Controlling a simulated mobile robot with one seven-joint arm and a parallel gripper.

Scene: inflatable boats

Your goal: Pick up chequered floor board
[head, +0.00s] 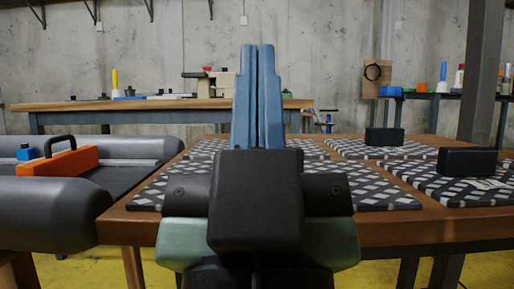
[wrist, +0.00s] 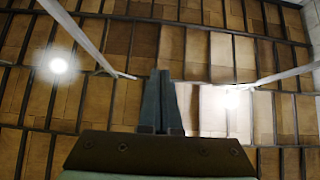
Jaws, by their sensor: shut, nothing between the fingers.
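Several black-and-white chequered floor boards lie flat on a brown wooden table. One chequered floor board (head: 150,196) is at the front left, partly hidden behind my arm. Another chequered floor board (head: 420,185) is at the front right, and a further chequered floor board (head: 345,150) lies behind it. Part of one more board shows at the back left. My gripper (head: 257,50) points upward in the middle of the head view, its blue fingers shut together and empty. The gripper also shows in the wrist view (wrist: 161,75) against the ceiling; no board is visible there.
Black blocks (head: 466,161) (head: 384,137) sit on the right-hand boards. A grey inflatable boat (head: 50,215) with an orange case (head: 60,161) is at the left. A long workbench (head: 150,105) stands behind. The wrist view shows wooden ceiling panels and lights.

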